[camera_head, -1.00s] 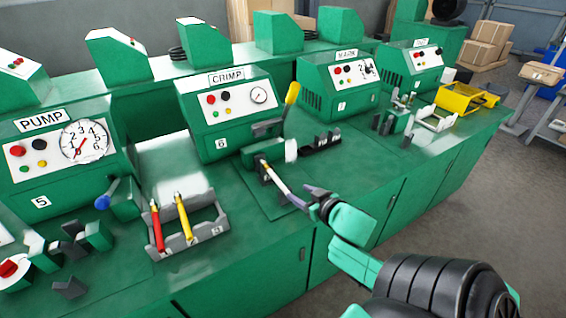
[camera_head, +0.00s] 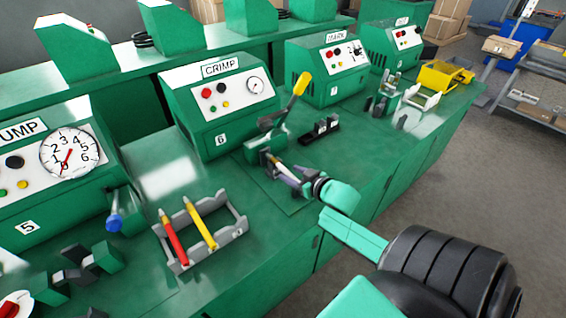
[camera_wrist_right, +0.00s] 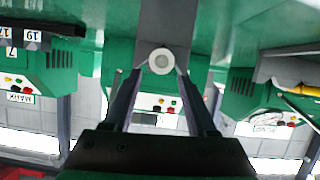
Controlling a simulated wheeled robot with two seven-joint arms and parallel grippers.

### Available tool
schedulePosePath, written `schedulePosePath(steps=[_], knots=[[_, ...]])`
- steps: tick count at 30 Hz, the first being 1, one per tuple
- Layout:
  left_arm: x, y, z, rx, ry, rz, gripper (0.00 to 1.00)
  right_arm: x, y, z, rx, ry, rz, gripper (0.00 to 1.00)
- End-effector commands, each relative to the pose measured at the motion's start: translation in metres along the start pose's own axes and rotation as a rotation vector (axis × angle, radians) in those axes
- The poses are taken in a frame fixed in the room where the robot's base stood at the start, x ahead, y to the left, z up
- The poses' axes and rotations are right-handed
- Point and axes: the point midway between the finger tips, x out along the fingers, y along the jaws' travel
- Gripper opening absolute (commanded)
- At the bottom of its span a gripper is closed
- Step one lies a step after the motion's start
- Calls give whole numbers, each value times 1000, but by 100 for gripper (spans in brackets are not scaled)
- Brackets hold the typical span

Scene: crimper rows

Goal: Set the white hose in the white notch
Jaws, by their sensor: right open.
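The white hose (camera_wrist_right: 161,61) shows end-on in the right wrist view as a pale ring with a grey centre, between my finger tips and against a grey block. In the head view a short pale length of it (camera_head: 284,163) shows at the small block in front of the CRIMP machine (camera_head: 219,100). My right gripper (camera_head: 286,172) is at that block, its fingers open on either side of the hose; contact is not clear. A grey rack (camera_head: 238,228) left of it holds a red and a yellow hose. I cannot make out which notch is white. My left gripper is out of view.
A yellow-handled lever (camera_head: 301,83) rises just behind the block. A dark numbered rack (camera_head: 319,130) stands to its right. The PUMP machine (camera_head: 45,160) with a blue-knobbed lever (camera_head: 113,222) is at left. The green bench top in front of the grey rack is clear.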

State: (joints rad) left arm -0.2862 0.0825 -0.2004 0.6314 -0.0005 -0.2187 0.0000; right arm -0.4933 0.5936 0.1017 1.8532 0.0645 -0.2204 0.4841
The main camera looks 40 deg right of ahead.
Motion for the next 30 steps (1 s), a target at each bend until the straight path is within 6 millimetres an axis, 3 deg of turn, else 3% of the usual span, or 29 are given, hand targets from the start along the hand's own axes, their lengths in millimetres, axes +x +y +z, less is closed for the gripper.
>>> schedulePosePath(steps=[5,12,15,17,30], knots=[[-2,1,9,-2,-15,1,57,29,1,-2,1,2,0,57],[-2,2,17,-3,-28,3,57,32,0,-1,0,0,-1,57],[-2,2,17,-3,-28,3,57,32,0,-1,1,0,-1,19],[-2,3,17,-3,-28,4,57,32,0,-1,1,0,-1,0],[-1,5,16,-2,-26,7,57,29,1,-7,0,1,0,0]])
